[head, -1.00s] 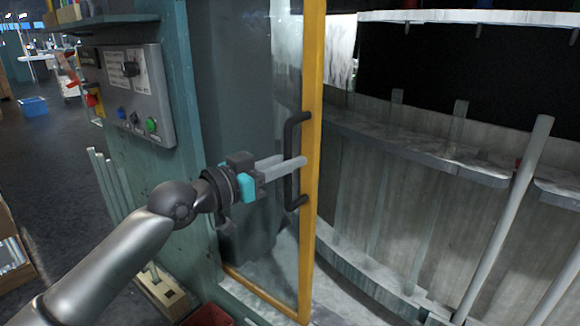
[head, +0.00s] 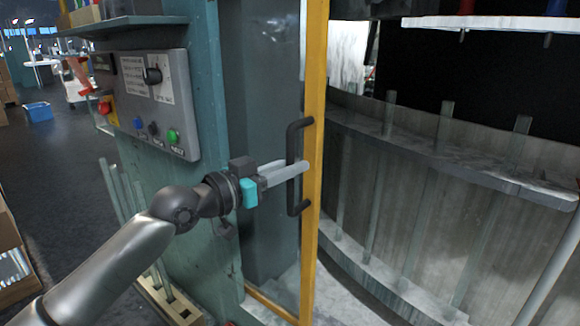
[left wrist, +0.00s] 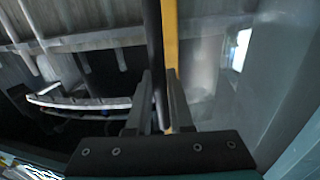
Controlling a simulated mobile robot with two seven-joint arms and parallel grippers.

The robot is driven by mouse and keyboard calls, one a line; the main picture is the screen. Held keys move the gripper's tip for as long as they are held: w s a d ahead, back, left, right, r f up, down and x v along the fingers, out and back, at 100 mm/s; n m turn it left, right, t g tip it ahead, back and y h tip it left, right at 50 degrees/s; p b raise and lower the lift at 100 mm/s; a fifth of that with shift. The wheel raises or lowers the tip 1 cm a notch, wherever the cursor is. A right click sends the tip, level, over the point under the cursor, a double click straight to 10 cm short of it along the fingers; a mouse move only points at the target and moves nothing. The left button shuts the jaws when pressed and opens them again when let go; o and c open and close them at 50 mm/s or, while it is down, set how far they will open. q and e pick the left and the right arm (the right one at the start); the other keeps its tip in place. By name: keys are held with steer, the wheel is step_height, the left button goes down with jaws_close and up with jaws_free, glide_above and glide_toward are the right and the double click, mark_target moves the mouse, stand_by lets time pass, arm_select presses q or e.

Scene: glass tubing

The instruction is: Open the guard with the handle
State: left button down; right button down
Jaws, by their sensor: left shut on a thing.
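The guard is a clear panel with a yellow frame (head: 315,90), standing open at an angle beside the machine in the head view. Its black bar handle (head: 297,128) is upright on the frame edge. My left gripper (head: 298,170) is shut on the handle around its middle. In the left wrist view the dark handle (left wrist: 153,40) runs between the two fingers (left wrist: 162,90), with the yellow frame (left wrist: 170,35) just behind it. My right gripper is not in view.
A grey control panel (head: 175,95) with buttons is on the teal cabinet at the left. Inside the machine, several glass tubes (head: 378,185) stand along a curved grey rack (head: 460,178). A blue bin (head: 38,111) sits on the open floor at far left.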

arm_select(q)
steer(key=c, duration=0.8)
jaws_free()
steer(key=shift+s, duration=0.1)
steer(key=b+v, duration=0.3)
steer(key=v, duration=1.2)
steer(key=shift+b, duration=0.35)
steer(key=shift+a, duration=0.1)
